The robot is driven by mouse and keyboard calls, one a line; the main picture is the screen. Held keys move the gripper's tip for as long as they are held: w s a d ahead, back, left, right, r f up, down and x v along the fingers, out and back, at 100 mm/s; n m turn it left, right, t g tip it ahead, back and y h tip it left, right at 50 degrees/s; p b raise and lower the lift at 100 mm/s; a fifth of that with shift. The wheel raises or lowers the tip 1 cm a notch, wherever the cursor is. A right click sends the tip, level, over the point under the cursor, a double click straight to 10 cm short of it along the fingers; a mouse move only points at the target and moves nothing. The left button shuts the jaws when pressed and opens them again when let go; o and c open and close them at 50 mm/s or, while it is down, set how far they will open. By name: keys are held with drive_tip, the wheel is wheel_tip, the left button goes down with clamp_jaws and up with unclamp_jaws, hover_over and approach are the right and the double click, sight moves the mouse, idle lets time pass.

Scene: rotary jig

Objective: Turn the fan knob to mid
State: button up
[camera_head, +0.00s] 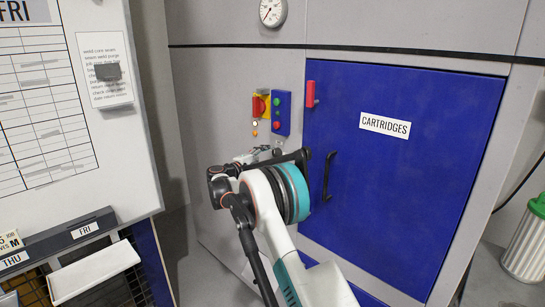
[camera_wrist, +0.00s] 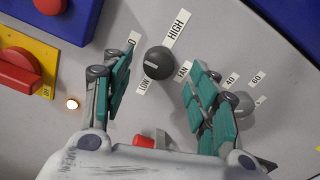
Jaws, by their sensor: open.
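In the wrist view the fan knob (camera_wrist: 158,62) is a dark round knob on a grey panel. Tilted labels LOW, HIGH, 0 and FAN surround it. A pale mark on the knob points left in the picture, roughly between the 0 and LOW labels. My gripper (camera_wrist: 161,66) is open, with one teal-padded finger to the left of the knob and the other to the right. I see gaps on both sides; contact does not show. In the head view my arm hides the knob and most of the gripper.
A second, grey knob (camera_wrist: 243,104) with labels 40 and 60 sits beside the right finger. A red switch on a yellow plate (camera_wrist: 41,62) and a lit lamp (camera_wrist: 72,104) are at the left. A blue CARTRIDGES door (camera_head: 405,170) is right of the controls.

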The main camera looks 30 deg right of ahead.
drive_tip(key=v, duration=0.8)
drive_tip(key=shift+a, duration=0.35)
drive_tip(key=shift+s, duration=0.15)
drive_tip(key=shift+r, duration=0.1)
